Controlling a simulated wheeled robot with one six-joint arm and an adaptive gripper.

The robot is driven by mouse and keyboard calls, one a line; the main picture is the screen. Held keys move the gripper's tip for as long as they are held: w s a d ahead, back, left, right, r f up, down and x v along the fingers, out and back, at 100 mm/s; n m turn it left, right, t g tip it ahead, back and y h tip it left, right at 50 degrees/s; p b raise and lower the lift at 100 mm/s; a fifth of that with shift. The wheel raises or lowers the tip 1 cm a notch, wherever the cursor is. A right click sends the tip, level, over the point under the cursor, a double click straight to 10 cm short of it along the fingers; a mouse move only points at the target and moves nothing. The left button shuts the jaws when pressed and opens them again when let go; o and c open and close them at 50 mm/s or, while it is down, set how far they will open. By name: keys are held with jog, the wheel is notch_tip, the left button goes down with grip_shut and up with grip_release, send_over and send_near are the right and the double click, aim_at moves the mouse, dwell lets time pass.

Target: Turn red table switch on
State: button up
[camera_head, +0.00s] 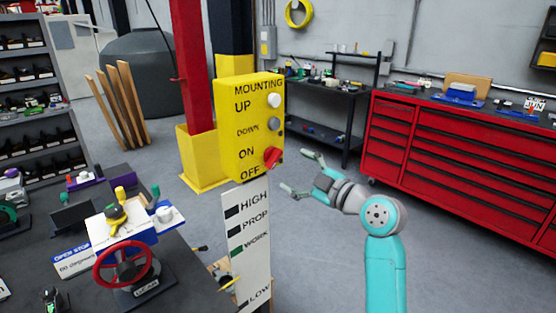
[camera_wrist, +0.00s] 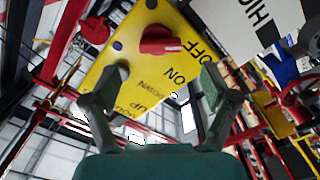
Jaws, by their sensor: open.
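The red switch (camera_head: 273,157) is a rotary knob low on the right side of a yellow control box (camera_head: 235,130), beside the ON and OFF lettering. In the wrist view the red switch (camera_wrist: 160,46) lies ahead of the fingers, and its handle points toward the OFF lettering. My gripper (camera_head: 297,172) is just right of the switch, fingers spread and facing the box. In the wrist view my gripper (camera_wrist: 163,78) is open and empty, with the switch beyond and roughly between the fingertips. I see no contact with the switch.
A white button (camera_head: 274,100) and a grey button (camera_head: 276,124) sit above the switch. A white sign (camera_head: 248,240) stands below the box. A bench with a red handwheel (camera_head: 122,264) is at left. A red tool cabinet (camera_head: 440,150) stands at right, with open floor before it.

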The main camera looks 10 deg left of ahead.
aim_at(277, 161)
jog(key=x, duration=0.7)
jog(key=shift+w+a, duration=0.25)
jog(key=shift+a, duration=0.1)
jog(key=c, duration=1.2)
